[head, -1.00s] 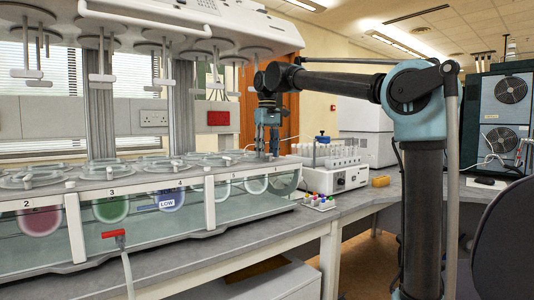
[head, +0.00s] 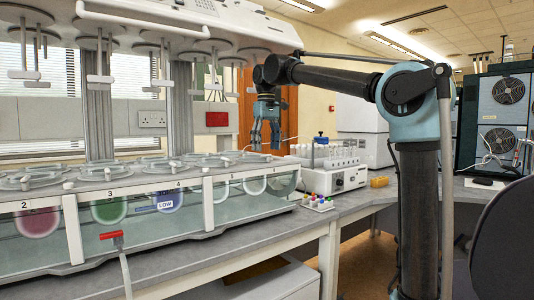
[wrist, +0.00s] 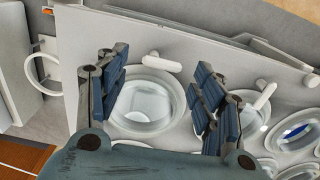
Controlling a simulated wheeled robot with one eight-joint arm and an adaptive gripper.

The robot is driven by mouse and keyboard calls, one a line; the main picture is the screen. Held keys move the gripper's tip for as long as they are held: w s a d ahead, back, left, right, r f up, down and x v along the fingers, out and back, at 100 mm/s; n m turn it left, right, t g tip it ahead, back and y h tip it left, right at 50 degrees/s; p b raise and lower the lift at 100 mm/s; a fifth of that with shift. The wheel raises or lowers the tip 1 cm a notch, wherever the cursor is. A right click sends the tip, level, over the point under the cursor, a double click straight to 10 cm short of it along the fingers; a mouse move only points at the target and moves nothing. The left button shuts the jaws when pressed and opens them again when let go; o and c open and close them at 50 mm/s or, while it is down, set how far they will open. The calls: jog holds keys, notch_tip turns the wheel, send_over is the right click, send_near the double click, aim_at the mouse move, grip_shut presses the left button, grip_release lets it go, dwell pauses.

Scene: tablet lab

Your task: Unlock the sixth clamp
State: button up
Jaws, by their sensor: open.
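My gripper (head: 264,138) hangs open and empty above the right end of the dissolution bath (head: 150,225), at the back. In the wrist view its two fingers (wrist: 163,110) stand apart, on either side of a clear round vessel (wrist: 145,103) set in the white top plate. A white clamp lever (wrist: 162,62) lies at that vessel's upper edge, between the fingers in the picture and apparently touched by neither. A second white lever (wrist: 265,95) stands at the neighbouring vessel, right of the right finger. The clamp numbers cannot be read in the wrist view.
Stirrer shafts (head: 98,60) hang from the drive head above the bath.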

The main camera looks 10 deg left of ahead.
jog(key=shift+r, duration=2.4)
jog(key=s+d+f+m, duration=0.2)
jog(key=d+f, duration=0.4)
jog(key=d, duration=0.3)
jog(key=s+d+f+m+t, duration=0.1)
jog(key=s+d+f, duration=0.1)
jog(key=d+f, duration=0.45)
jog(key=s+d+f+m, duration=0.2)
jog(key=d+f, duration=0.2)
jog(key=d, duration=0.6)
jog(key=s+d+f+m, duration=0.1)
jog(key=s+d+f, duration=0.4)
jog(key=f, duration=0.5)
jog(key=s+d+f+m, duration=0.2)
jog(key=s+d+f, duration=0.3)
jog(key=f, duration=0.5)
jog(key=s+d+f+m+t, duration=0.1)
jog(key=s+d+f, duration=0.4)
jog(key=f, duration=0.5)
jog(key=s, duration=0.2)
jog(key=shift+s+f+m, duration=0.35)
jog(key=shift+m, duration=0.05)
jog(key=shift+d, duration=0.1)
